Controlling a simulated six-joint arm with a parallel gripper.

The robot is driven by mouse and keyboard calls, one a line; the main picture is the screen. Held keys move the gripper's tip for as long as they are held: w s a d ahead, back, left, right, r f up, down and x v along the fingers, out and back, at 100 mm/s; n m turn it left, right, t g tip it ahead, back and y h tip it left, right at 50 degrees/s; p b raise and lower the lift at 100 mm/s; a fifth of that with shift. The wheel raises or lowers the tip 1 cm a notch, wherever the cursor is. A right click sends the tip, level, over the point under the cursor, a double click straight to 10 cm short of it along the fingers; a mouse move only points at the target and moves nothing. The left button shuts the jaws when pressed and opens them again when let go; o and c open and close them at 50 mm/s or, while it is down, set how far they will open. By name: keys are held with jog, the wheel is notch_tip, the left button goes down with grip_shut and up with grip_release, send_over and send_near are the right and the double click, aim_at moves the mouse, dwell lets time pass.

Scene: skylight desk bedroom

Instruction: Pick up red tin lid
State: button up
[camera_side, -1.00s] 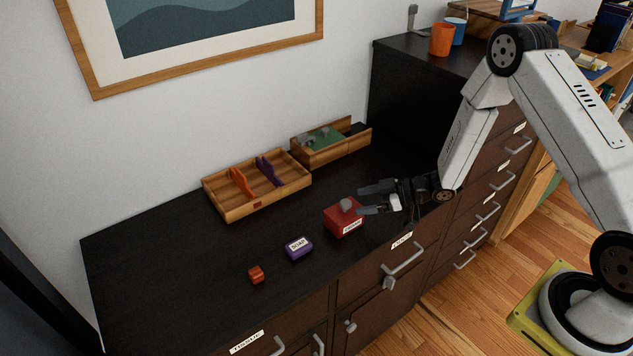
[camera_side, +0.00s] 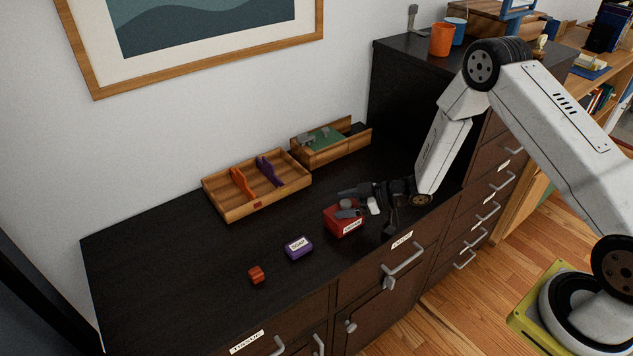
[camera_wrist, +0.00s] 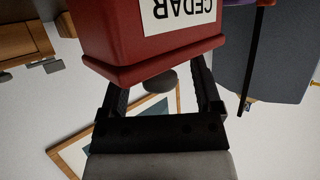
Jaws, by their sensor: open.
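The red tin (camera_side: 341,228) stands upright on the black cabinet top, with its red lid (camera_side: 331,212) on it and a grey knob on the lid. In the wrist view the tin (camera_wrist: 125,28) shows upside down with a CEDAR label. Its lid (camera_wrist: 150,68) is seated, and the grey knob (camera_wrist: 160,80) sticks out between my two fingers. My gripper (camera_side: 350,203) is open at the lid's height, one finger on each side of the knob. I cannot tell whether either finger touches it.
A purple soap box (camera_side: 299,248) and a small red block (camera_side: 256,275) lie left of the tin. Behind stand a wooden tray (camera_side: 230,212) with orange and purple dividers and a wooden box (camera_side: 330,155) with a green inside. The cabinet's left part is bare.

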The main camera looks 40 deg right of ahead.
grip_shut()
jog(key=shift+r, duration=0.15)
dwell(0.4)
jog(key=shift+r, duration=0.7)
jog(key=s+r, duration=1.1)
jog(key=s, duration=0.3)
jog(key=shift+d+r, duration=0.2)
jog(key=shift+d, duration=0.15)
jog(key=shift+w, duration=0.1)
